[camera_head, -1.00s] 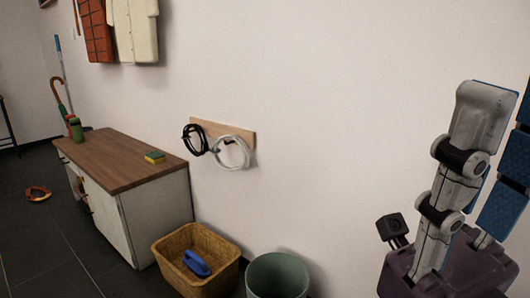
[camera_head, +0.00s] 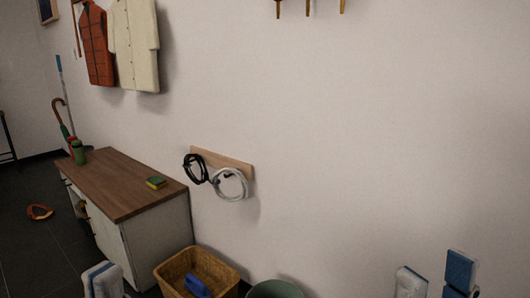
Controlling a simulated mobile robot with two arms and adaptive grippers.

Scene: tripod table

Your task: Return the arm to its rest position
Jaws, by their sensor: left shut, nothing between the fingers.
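Neither of my grippers shows in the head view. A white, blue-edged link of my own arm (camera_head: 103,281) pokes up at the bottom left, in front of the white cabinet. Two more of my own arm parts, a white link (camera_head: 410,283) and a blue-faced one (camera_head: 460,271), rise at the bottom right before the bare wall. The rest of both arms is below the picture, so their full pose is hidden.
A wicker basket (camera_head: 172,277) and grey-green bin (camera_head: 275,289) stand along the wall. Cables hang from a wooden rack (camera_head: 236,166). The wall right of it is clear.

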